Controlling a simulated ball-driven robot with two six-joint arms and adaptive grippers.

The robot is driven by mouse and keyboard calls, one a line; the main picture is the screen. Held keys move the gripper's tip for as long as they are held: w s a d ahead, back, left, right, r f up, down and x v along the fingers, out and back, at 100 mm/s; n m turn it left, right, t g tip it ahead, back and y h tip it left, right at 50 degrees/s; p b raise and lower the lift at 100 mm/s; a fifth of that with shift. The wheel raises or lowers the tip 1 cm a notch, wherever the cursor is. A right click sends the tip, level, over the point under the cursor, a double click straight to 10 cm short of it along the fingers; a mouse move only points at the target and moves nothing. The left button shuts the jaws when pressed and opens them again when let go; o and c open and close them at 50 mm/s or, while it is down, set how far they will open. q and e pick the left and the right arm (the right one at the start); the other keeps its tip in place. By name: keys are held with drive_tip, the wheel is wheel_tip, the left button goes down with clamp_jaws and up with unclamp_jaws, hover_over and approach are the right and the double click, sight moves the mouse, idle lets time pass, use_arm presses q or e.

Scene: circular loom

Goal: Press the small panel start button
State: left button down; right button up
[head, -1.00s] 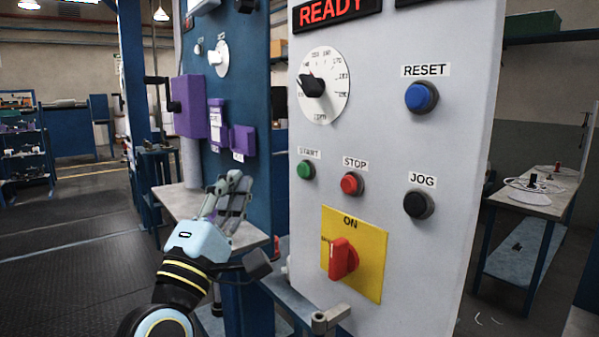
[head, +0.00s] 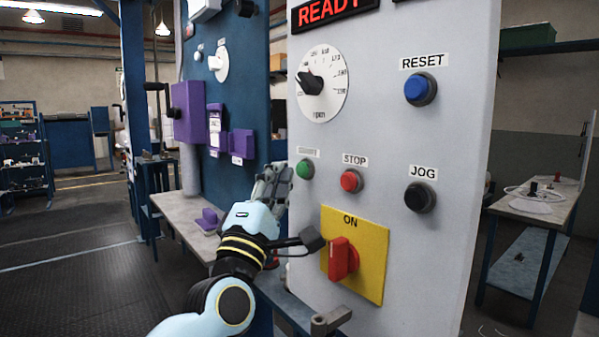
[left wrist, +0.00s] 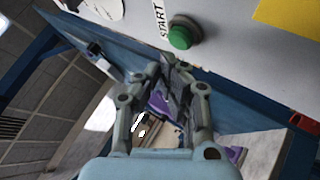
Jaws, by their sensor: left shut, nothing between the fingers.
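The green start button (head: 305,169) sits on the light grey panel (head: 400,140), below the dial and left of the red stop button (head: 351,181). In the left wrist view the green button (left wrist: 183,36) and its START label (left wrist: 159,20) lie just beyond the fingertips. My left gripper (head: 272,172) is shut and empty, a little left of the green button. It also shows in the left wrist view (left wrist: 170,62), its fingertips together beneath the button. The tips look apart from the button. My right gripper is not in view.
The panel also bears a blue reset button (head: 420,89), a black jog button (head: 419,197), a dial (head: 322,84) and a red switch (head: 342,258) on a yellow plate. A blue board (head: 240,100) with purple boxes stands to the left. A bench (head: 180,211) is below it.

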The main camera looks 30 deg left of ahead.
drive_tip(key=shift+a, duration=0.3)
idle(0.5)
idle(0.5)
use_arm(q)
drive_tip(key=shift+w+d, duration=0.15)
drive_tip(key=shift+w, duration=0.25)
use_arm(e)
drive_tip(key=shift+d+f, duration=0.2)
use_arm(q)
drive_tip(key=shift+w+d+b, duration=0.2)
drive_tip(key=shift+w+b, duration=0.2)
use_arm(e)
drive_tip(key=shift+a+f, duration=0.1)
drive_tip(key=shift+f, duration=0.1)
use_arm(q)
drive_tip(key=shift+s+a, duration=0.1)
drive_tip(key=shift+s, duration=0.05)
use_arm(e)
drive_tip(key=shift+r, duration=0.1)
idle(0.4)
use_arm(q)
drive_tip(key=shift+s+a+p, duration=0.25)
drive_tip(key=shift+s+p, duration=0.1)
drive_tip(key=shift+s, duration=0.35)
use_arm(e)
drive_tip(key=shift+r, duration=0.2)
